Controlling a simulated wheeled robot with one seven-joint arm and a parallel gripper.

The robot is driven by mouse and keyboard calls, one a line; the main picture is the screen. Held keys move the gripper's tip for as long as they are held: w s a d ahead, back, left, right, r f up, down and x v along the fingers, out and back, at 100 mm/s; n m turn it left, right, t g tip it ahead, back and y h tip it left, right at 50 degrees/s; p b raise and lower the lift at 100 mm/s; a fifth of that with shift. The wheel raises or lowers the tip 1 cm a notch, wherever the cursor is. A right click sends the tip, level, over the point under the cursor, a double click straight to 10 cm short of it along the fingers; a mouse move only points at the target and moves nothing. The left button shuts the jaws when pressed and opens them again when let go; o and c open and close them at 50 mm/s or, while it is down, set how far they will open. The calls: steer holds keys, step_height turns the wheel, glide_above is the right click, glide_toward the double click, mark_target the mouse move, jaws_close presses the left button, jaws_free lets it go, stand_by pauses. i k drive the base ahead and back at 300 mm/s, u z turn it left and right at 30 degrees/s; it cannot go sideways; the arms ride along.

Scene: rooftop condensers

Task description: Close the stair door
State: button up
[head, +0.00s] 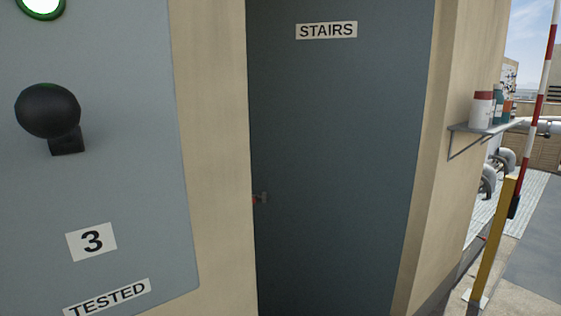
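The stair door (335,130) is a dark blue-grey panel with a white "STAIRS" sign (326,30) near its top. It stands in the middle of the head view, between beige wall faces. My gripper is not in view.
A grey panel (105,190) with a black knob (48,111), a green light (41,7) and "3" and "TESTED" labels stands close on the left. On the right are a shelf with containers (482,110), a yellow post (490,245) and a red-white pole (540,90).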

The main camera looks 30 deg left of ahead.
mark_target(338, 89)
steer(key=u, duration=0.15)
steer(key=i, duration=1.25)
steer(key=u, duration=1)
steer(key=i, duration=1.55)
steer(key=u, duration=0.7)
